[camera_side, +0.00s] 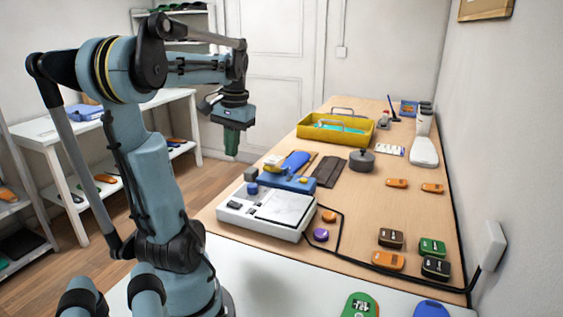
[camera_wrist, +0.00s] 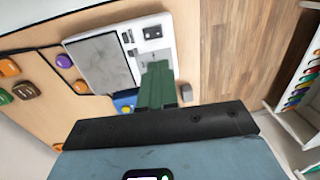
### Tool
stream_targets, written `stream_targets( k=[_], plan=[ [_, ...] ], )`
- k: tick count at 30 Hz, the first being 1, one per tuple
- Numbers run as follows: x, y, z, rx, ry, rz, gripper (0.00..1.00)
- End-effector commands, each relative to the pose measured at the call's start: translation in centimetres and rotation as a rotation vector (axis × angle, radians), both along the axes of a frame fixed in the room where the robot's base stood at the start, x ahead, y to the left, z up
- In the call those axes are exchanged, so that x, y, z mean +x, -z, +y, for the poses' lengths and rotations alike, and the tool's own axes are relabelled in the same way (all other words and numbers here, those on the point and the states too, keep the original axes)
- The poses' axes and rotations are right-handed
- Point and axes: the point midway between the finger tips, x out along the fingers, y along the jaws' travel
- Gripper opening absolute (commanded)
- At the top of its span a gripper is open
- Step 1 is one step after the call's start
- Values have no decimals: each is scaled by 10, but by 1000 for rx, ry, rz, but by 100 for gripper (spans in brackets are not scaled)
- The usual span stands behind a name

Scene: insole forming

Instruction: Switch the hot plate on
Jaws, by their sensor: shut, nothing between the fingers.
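The hot plate is a white box (camera_side: 230,218) with a flat grey top plate on its right part, near the front left of the wooden table. Its left part carries small dark controls. In the wrist view the hot plate (camera_wrist: 163,29) shows its grey plate and a white panel with dark switches and slots. I cannot tell the switch's position. My gripper (camera_side: 231,154) points down with its green fingers shut and empty, well above and behind the hot plate in the side view. In the wrist view the gripper (camera_wrist: 157,68) overlaps the panel's lower edge and hides part of it.
A blue device (camera_side: 289,182) stands just behind the hot plate. A purple knob-like piece (camera_side: 321,235) and an orange one lie to its right. A black cable runs along the table to a wall socket (camera_side: 489,246). A yellow tote (camera_side: 309,130) and grey pot (camera_side: 362,160) stand farther back.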

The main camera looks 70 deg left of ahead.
Motion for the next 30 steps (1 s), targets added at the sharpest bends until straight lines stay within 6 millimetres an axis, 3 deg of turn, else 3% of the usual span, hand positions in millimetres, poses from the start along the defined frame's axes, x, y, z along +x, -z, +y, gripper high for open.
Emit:
stream_targets(
  k=[9,14,30],
  plan=[
    [0,1,0,1,1,-1,0],
    [0,12,1,1,1,-1,0],
    [-7,87,8,1,0,-1,0]
  ],
)
